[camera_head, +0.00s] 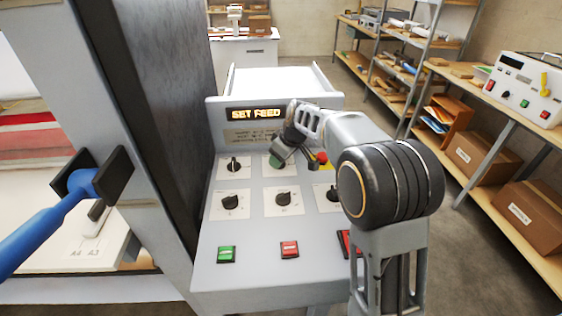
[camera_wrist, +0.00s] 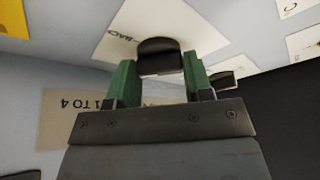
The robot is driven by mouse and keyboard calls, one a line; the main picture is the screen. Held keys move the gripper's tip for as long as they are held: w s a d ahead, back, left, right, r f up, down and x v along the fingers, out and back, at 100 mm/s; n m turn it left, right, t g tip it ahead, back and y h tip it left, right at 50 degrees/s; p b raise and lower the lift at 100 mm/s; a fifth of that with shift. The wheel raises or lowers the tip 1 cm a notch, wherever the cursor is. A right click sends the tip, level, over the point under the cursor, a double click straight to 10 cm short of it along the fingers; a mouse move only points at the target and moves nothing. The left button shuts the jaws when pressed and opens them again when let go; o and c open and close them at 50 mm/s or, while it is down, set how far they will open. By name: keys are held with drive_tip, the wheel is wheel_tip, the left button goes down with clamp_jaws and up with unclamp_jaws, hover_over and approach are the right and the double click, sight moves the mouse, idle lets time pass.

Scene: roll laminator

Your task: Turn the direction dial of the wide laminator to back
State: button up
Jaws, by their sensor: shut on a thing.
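The wide laminator's sloped grey control panel (camera_head: 262,230) carries several black dials on white labels. My gripper (camera_head: 276,161) reaches down to the middle place of the top row and hides the dial there. In the wrist view, my gripper's green fingers (camera_wrist: 160,70) stand on both sides of a black dial knob (camera_wrist: 158,56) and are shut on it. The white label (camera_wrist: 115,42) beside this knob reads partly "BAC", upside down, so it appears to be the direction dial. Which way its pointer faces cannot be told. The panel's display (camera_head: 254,114) reads "SET FEED".
A red knob (camera_head: 321,157) sits close right of my gripper. Other dials (camera_head: 233,163) (camera_head: 231,202) (camera_head: 283,198) surround it. A green button (camera_head: 226,254) and a red button (camera_head: 289,249) are lower. A dark upright panel (camera_head: 160,80) stands close left.

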drive_tip(key=m+h, duration=0.1)
drive_tip(key=m, duration=0.1)
drive_tip(key=m+t, duration=0.1)
drive_tip(key=m, duration=0.2)
drive_tip(key=shift+s+a+h, duration=0.1)
drive_tip(key=shift+a+h, duration=0.1)
drive_tip(key=shift+h, duration=0.2)
drive_tip(key=shift+a+m+t+h, duration=0.15)
drive_tip(key=shift+m+h, duration=0.3)
drive_tip(key=shift+m, duration=0.75)
drive_tip(key=shift+d+m+t+h, duration=0.15)
drive_tip(key=shift+m+h, duration=0.3)
drive_tip(key=shift+m, duration=0.75)
drive_tip(key=shift+a, duration=0.1)
drive_tip(key=o, duration=0.9)
drive_tip(key=shift+r, duration=0.15)
drive_tip(key=v, duration=1.3)
drive_tip(key=shift+s+r+b, duration=0.1)
drive_tip(key=shift+r+b, duration=0.2)
drive_tip(key=shift+b, duration=0.1)
